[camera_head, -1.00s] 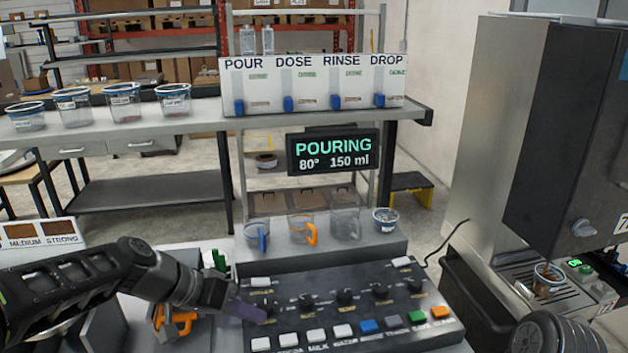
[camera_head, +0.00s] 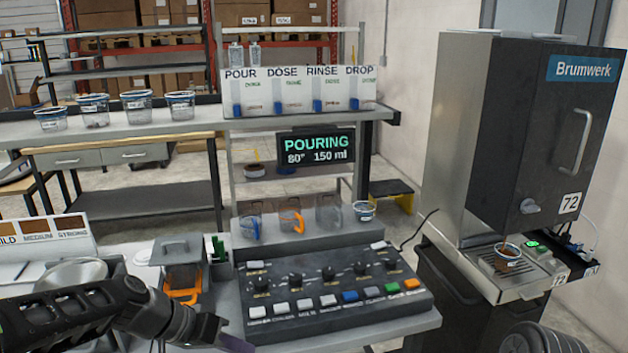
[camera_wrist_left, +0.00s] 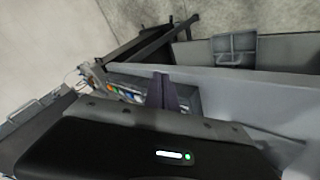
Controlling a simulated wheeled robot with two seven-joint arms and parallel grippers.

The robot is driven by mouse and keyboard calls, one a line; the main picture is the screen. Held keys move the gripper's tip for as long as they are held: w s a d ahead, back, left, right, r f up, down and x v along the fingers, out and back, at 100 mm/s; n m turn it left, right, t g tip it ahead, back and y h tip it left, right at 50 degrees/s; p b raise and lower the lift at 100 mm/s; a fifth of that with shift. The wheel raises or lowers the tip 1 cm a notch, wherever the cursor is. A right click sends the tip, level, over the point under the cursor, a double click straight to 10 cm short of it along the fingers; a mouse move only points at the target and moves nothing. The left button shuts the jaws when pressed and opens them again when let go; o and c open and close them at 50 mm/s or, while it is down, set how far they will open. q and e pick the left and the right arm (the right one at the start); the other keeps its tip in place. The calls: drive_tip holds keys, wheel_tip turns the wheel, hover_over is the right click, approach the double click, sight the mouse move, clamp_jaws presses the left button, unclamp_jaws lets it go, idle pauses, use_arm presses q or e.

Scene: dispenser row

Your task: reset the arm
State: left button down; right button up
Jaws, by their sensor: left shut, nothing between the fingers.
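My left gripper (camera_head: 236,343) is at the bottom of the head view, by the front left corner of the control panel (camera_head: 345,317). Its arm comes in from the left. Its fingers are shut with nothing between them. In the left wrist view the closed dark fingers (camera_wrist_left: 164,91) point up, with the panel's coloured buttons (camera_wrist_left: 125,93) beyond them to the left. My right gripper is not in view; only a dark part of my right arm shows at the bottom right.
A display (camera_head: 316,148) reads POURING, 80°, 150 ml. A Brumwerk machine (camera_head: 470,140) stands at right with a filled cup (camera_head: 507,258) on its tray. Jugs and a cup stand behind the panel. A grey-lidded container (camera_head: 178,250) stands left of it.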

use_arm(q)
drive_tip(key=s+d+f+n+g+y, duration=0.15)
drive_tip(key=s+f, duration=0.25)
drive_tip(key=f, duration=0.8)
drive_tip(key=s+d+f+n+g+y, duration=0.15)
drive_tip(key=s+f, duration=0.25)
drive_tip(key=f, duration=0.7)
drive_tip(key=s+d+f+n, duration=0.1)
drive_tip(key=s+f, duration=0.5)
drive_tip(key=s, duration=0.2)
drive_tip(key=s+d+f, duration=0.2)
drive_tip(key=s+f, duration=0.5)
drive_tip(key=shift+s+d+n+y, duration=0.25)
drive_tip(key=shift+s+n+y, duration=0.05)
drive_tip(key=shift+s+n, duration=0.1)
